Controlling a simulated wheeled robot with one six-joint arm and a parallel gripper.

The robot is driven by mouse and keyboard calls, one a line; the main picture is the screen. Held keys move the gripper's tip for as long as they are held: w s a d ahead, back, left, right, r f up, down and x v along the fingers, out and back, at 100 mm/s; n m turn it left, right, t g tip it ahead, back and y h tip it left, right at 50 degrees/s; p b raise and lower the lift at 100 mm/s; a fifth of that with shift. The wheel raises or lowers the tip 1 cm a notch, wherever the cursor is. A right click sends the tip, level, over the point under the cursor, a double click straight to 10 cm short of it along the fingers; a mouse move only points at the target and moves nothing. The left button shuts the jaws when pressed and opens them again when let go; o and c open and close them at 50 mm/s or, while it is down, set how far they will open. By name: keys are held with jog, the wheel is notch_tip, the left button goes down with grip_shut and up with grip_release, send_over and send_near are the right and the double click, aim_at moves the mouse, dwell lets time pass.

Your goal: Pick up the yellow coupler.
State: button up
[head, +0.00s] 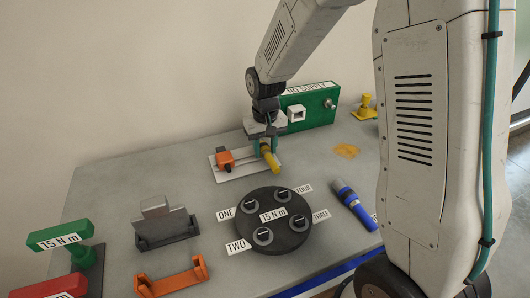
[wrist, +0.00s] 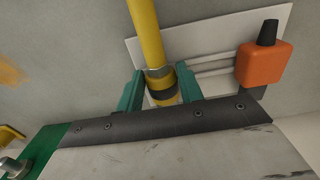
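The yellow coupler (head: 270,158) is at the front of a pale plate on the bench, beside an orange block. In the wrist view it is a yellow tube (wrist: 147,30) with a metal nut and a dark collar at its lower end. My gripper (head: 266,147) is at the coupler, with a teal finger on each side. In the wrist view the gripper (wrist: 160,85) has its fingers on either side of the nut and collar. They are very close to it; I cannot tell whether they touch.
The pale plate (head: 228,176) carries the orange block (head: 225,159). A green supply box (head: 310,107) stands behind. A dark round disc (head: 270,237) with several sockets lies in front. A blue tool (head: 352,203) lies right of the disc. An orange bracket (head: 171,280) is at front left.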

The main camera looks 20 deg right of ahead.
jog(key=c, duration=0.6)
jog(key=shift+o, duration=0.2)
jog(key=shift+r, duration=0.1)
